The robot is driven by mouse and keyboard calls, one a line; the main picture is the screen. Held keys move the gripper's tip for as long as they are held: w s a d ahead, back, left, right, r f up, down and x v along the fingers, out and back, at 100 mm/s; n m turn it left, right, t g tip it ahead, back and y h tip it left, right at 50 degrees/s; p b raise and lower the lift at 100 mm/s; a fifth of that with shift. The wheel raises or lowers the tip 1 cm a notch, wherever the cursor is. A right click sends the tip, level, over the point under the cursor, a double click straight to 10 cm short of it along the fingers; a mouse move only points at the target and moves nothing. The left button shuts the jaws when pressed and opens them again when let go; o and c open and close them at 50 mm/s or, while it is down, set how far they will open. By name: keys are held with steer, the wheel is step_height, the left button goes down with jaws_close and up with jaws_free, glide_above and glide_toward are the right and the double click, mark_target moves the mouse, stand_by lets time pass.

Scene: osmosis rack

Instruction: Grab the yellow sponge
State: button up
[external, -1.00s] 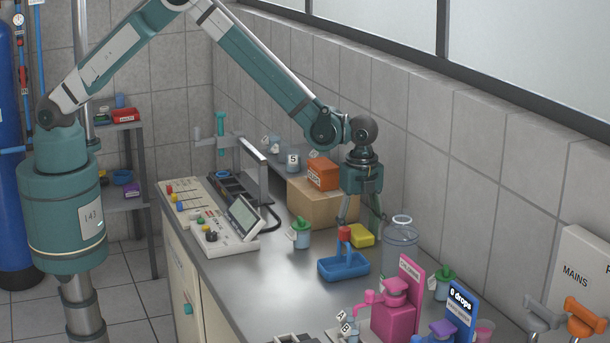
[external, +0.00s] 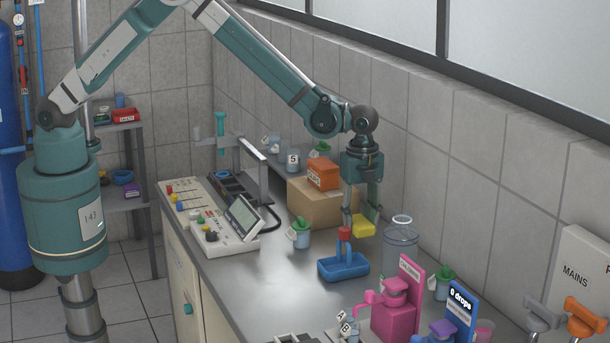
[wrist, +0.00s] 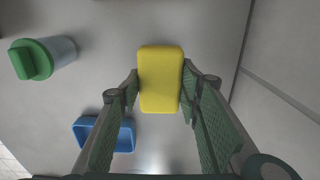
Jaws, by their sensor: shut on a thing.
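The yellow sponge (external: 363,227) is a small rounded block held between the fingers of my gripper (external: 361,219). In the wrist view the sponge (wrist: 160,80) sits upright in the picture, with a finger pad of my gripper (wrist: 160,88) against each long side. My gripper points down and is shut on the sponge. In the external view the sponge appears raised above the counter, behind the blue tray.
The blue tray (external: 344,267) with a red-topped item stands in front of the gripper. A clear bottle (external: 400,244) is close on the right. A green-lidded jar (external: 300,235) and a cardboard box (external: 322,204) are to the left. The wall is behind.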

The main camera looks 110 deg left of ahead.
mark_target(360, 221)
steer(key=shift+r, duration=3.4)
